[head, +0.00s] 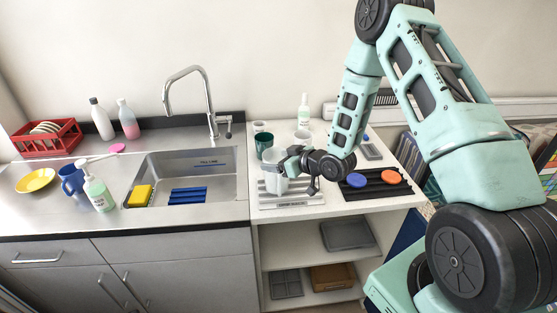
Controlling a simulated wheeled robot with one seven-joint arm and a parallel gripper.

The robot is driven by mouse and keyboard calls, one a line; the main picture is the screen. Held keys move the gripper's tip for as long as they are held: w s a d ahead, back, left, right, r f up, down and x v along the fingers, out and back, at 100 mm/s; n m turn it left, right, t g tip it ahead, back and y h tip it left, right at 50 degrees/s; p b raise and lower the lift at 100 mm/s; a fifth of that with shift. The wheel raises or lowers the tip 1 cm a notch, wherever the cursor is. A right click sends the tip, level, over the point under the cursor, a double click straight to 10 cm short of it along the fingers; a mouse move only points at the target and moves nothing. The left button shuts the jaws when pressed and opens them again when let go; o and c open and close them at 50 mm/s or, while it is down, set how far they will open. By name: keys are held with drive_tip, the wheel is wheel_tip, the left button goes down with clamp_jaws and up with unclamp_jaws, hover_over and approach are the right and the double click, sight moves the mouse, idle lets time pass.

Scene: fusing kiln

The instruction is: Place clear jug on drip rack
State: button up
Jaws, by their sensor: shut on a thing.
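The clear jug (272,182) is a pale, see-through vessel that looks upright at the left end of my gripper (284,166). My gripper is shut on it near its upper part and hides some of its right side. The drip rack (302,200) is a light, slatted rack with a label along its front edge, on the white counter right of the sink. The jug is over the left part of the rack; I cannot tell whether its base touches the slats.
A dark green cup (263,145) and pale cups stand close behind the jug. A black tray (375,186) with a blue disc (356,180) and an orange disc (391,177) lies right of the rack. The sink (185,180) is left, with a tall faucet (207,98).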

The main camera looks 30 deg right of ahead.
drive_tip(key=shift+f, duration=0.15)
drive_tip(key=o, duration=1.3)
